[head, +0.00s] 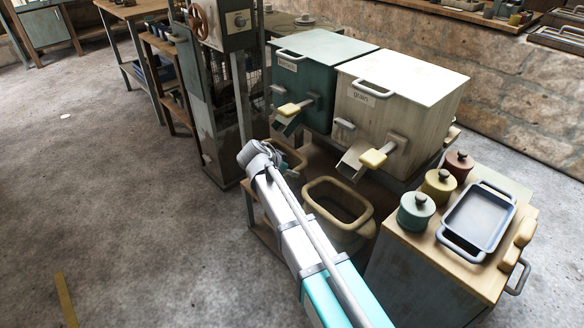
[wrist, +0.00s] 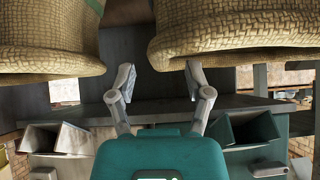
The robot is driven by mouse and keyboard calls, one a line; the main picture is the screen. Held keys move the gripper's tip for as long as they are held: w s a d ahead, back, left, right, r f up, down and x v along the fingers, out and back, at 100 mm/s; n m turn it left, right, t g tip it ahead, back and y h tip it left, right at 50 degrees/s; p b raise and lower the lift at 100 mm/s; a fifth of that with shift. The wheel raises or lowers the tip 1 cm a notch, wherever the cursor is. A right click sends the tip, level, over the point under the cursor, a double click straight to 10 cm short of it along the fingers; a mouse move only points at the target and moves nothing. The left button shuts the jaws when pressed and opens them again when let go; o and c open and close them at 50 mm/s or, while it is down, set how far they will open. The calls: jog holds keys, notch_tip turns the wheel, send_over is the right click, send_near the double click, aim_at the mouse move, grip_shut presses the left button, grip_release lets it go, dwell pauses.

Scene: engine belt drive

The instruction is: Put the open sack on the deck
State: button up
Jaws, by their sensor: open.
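The wrist view looks inverted and shows the woven sides of one sack (wrist: 45,50) at upper left and another (wrist: 235,30) at upper right. My gripper (wrist: 158,75) is open, with nothing between its fingers. Its right fingertip overlaps the upper-right sack's rim; I cannot tell whether they touch. I cannot tell which surface is the deck.
A green bin (head: 325,85) and a cream bin marked grain (head: 410,115) stand above the sacks, their chutes and yellow handles jutting out. A cabinet at right carries a tray (head: 478,220) and lidded pots (head: 417,212). The floor at left (head: 120,200) is mostly clear.

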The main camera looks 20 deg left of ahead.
jog(key=p+v, duration=0.5)
jog(key=v, duration=0.3)
jog(key=shift+s+a+r+p, duration=0.15)
jog(key=shift+s+r+p, duration=0.15)
dwell(1.4)
